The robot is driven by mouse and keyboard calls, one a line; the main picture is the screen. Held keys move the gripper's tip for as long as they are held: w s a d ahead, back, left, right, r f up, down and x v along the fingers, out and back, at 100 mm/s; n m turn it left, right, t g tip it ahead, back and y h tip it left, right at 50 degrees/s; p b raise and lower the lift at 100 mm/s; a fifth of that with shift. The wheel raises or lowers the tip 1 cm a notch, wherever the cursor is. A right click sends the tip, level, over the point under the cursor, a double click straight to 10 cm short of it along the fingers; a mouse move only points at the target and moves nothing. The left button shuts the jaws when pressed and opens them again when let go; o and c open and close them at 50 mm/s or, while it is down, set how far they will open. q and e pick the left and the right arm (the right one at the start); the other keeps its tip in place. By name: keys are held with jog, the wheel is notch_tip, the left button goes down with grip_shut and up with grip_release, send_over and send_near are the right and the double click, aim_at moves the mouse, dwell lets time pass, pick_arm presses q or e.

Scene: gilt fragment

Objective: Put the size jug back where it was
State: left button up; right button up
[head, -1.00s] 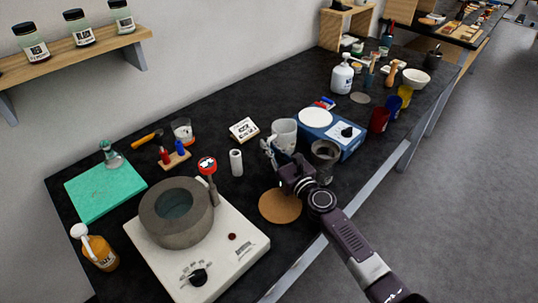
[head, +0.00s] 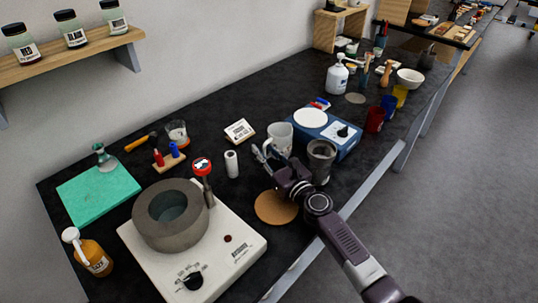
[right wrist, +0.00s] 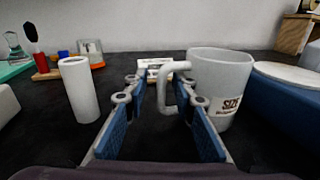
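The size jug (head: 281,136) is a light grey mug standing upright on the dark bench, beside the blue device. In the right wrist view the jug (right wrist: 222,82) shows its "SIZE" label, with its handle toward the left. My right gripper (head: 265,155) is at the handle side of the jug. In the right wrist view its blue-padded fingers (right wrist: 160,88) are apart. The handle shows between them in the picture, and I see no clear grip on it. My left gripper is not in view.
A dark grey cup (head: 320,160) stands close to my right gripper. A brown round mat (head: 276,207) lies bare in front. A white cylinder (head: 232,164) stands to the left, and the blue device (head: 340,147) to the right. A stone-ringed hotplate (head: 230,270) fills the front left.

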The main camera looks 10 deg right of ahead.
jog(key=v, duration=1.1)
jog(key=shift+r, duration=0.15)
jog(key=shift+s+d, duration=0.1)
jog(key=shift+s, duration=0.4)
